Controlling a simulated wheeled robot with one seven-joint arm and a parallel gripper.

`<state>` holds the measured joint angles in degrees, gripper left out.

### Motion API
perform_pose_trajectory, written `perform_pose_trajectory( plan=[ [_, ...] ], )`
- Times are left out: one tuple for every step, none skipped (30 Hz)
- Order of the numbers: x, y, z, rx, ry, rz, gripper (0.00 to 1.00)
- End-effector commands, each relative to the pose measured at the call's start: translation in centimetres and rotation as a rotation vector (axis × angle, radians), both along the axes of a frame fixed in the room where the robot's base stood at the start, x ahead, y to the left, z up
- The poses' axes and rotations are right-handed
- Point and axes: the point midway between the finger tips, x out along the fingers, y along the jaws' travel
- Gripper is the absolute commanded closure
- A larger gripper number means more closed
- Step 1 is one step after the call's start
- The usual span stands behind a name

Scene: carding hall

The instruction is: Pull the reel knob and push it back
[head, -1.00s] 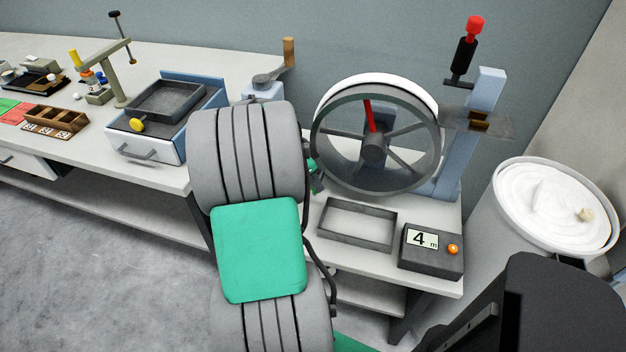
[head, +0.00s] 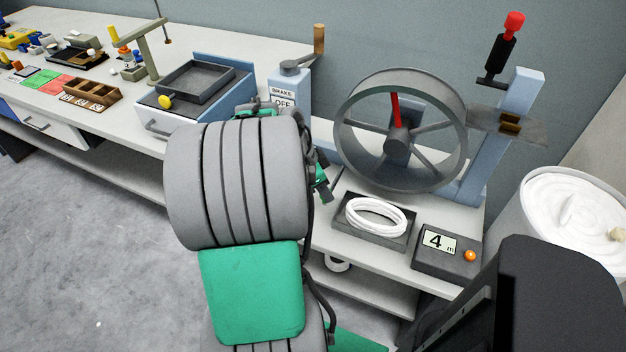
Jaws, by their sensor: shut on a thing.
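The reel (head: 444,91) stands upright at the right of the bench. It is a bare grey wheel with one red spoke (head: 395,110) and a dark hub (head: 397,146). The reel knob cannot be made out and may be hidden by my arm. My gripper (head: 322,183) shows only as a small dark and green part beside my arm, just left of the reel. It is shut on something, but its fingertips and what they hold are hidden. A white coil (head: 351,211) lies in the grey tray (head: 349,233) below the reel.
A counter box (head: 460,262) reading 4 m, with an orange button, stands right of the tray. A brake post (head: 284,103) marked OFF is behind my arm. A blue stand (head: 511,140) rises right of the reel. A white-filled can (head: 572,208) stands at the right.

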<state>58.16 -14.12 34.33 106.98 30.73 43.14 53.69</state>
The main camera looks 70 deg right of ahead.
Motion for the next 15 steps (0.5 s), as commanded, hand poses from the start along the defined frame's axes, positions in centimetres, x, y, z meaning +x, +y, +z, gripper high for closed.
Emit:
perform_pose_trajectory(
  plan=[
    [-0.15, 0.01, 0.07, -0.002, -0.002, -0.005, 1.00],
    [-0.21, 0.01, 0.08, -0.002, -0.002, -0.006, 1.00],
    [-0.25, 0.01, 0.09, -0.002, -0.002, -0.007, 1.00],
    [-0.25, -0.01, 0.10, -0.002, -0.002, -0.009, 1.00],
    [-0.25, -0.01, 0.10, -0.002, -0.002, -0.009, 1.00],
    [-0.25, -0.01, 0.10, -0.002, -0.002, -0.009, 1.00],
    [-0.24, -0.01, 0.10, -0.002, -0.002, -0.009, 1.00],
    [-0.23, 0.00, 0.10, -0.002, -0.001, -0.009, 1.00],
    [-0.22, 0.00, 0.10, -0.002, -0.001, -0.008, 0.70],
    [-0.21, 0.02, 0.09, -0.002, -0.001, -0.008, 0.68],
    [-0.19, 0.03, 0.09, -0.002, -0.001, -0.008, 0.66],
    [-0.17, 0.03, 0.08, -0.002, -0.001, -0.007, 0.62],
    [-0.15, 0.04, 0.08, -0.001, -0.001, -0.006, 0.60],
    [-0.13, 0.05, 0.07, -0.001, -0.001, -0.006, 0.57],
    [-0.11, 0.06, 0.07, -0.001, -0.001, -0.005, 0.54]
  ],
)
